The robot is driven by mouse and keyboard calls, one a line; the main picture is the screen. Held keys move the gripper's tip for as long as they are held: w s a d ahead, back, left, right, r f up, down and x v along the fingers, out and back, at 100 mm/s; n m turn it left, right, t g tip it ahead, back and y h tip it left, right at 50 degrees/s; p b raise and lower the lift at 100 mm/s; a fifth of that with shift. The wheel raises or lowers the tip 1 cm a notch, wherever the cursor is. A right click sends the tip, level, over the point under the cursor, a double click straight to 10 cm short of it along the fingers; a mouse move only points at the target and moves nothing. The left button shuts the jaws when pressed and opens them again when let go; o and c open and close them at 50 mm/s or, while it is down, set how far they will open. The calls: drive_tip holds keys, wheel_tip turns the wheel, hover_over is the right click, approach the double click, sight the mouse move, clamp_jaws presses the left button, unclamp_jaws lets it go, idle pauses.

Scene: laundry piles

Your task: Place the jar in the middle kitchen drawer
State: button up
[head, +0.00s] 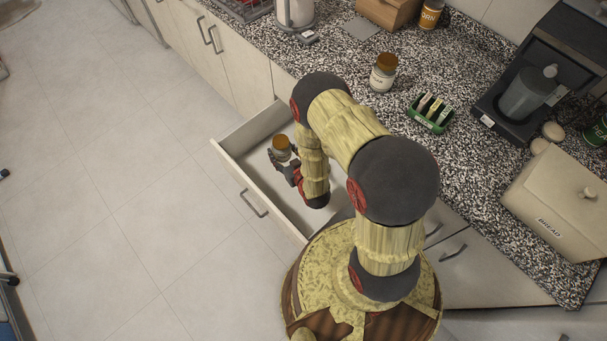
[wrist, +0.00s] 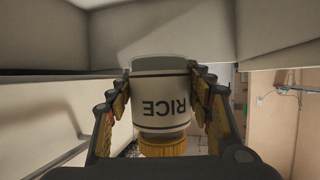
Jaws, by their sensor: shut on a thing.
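In the wrist view a white jar labelled RICE (wrist: 161,104) with a yellow-orange lid is between the two fingers of my gripper (wrist: 163,98). The gripper is shut on it. In the head view the jar (head: 281,148) shows its brown-orange lid, with my gripper (head: 284,160) around it, over the open drawer (head: 228,155). The drawer is pulled out from below the counter, and its visible floor looks bare. My arm hides its right part. I cannot tell whether the jar touches the drawer floor.
Another jar (head: 383,73) with a brown lid stands on the speckled counter (head: 455,165). A green packet holder (head: 430,113), a coffee machine (head: 530,85) and a bread box (head: 560,200) are on the counter's right part.

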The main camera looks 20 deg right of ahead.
wheel_tip(320, 180, down, 12)
drive_tip(key=b, duration=0.4)
drive_tip(key=shift+s, duration=0.15)
drive_tip(key=shift+a, duration=0.1)
drive_tip(key=shift+f+b, duration=0.3)
drive_tip(key=shift+b, duration=0.3)
drive_tip(key=shift+f, duration=0.25)
drive_tip(key=o, duration=1.6)
drive_tip(key=shift+o, duration=0.2)
